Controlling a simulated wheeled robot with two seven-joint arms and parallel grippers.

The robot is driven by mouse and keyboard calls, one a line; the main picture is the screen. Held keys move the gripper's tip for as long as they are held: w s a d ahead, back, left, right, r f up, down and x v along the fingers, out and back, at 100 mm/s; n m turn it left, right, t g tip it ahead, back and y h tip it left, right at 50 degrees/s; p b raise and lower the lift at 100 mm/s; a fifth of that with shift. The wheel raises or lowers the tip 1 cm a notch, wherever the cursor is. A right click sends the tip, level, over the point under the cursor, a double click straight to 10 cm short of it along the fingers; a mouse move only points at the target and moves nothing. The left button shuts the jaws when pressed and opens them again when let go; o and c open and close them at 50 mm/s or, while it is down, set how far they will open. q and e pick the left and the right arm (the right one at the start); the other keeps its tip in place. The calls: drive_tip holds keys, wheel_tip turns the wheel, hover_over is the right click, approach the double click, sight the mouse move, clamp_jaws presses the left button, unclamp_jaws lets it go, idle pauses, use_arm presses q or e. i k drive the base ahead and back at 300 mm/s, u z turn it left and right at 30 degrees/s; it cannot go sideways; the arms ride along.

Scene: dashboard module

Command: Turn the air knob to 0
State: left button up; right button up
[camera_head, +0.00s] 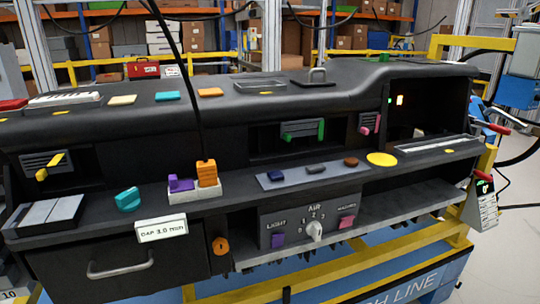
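The air knob (314,231) is a small pale grey knob on the grey control panel (294,222) at the lower middle of the dashboard. The word AIR and small position numbers are printed above and around it. Its grip looks roughly upright, but the number it points at is too small to tell for sure. Neither of my grippers is in view, and nothing touches the knob.
A shelf above holds a teal knob (128,199), an orange block (207,173) and a yellow disc (382,159). The space before the panel looks clear.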

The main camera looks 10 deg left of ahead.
sight(314, 228)
drive_tip(key=z, duration=0.2)
drive_tip(key=k, duration=0.9)
drive_tip(key=u, duration=1.25)
drive_tip(key=i, duration=0.95)
drive_tip(key=z, duration=0.6)
drive_tip(key=i, duration=0.45)
drive_tip(key=z, duration=0.35)
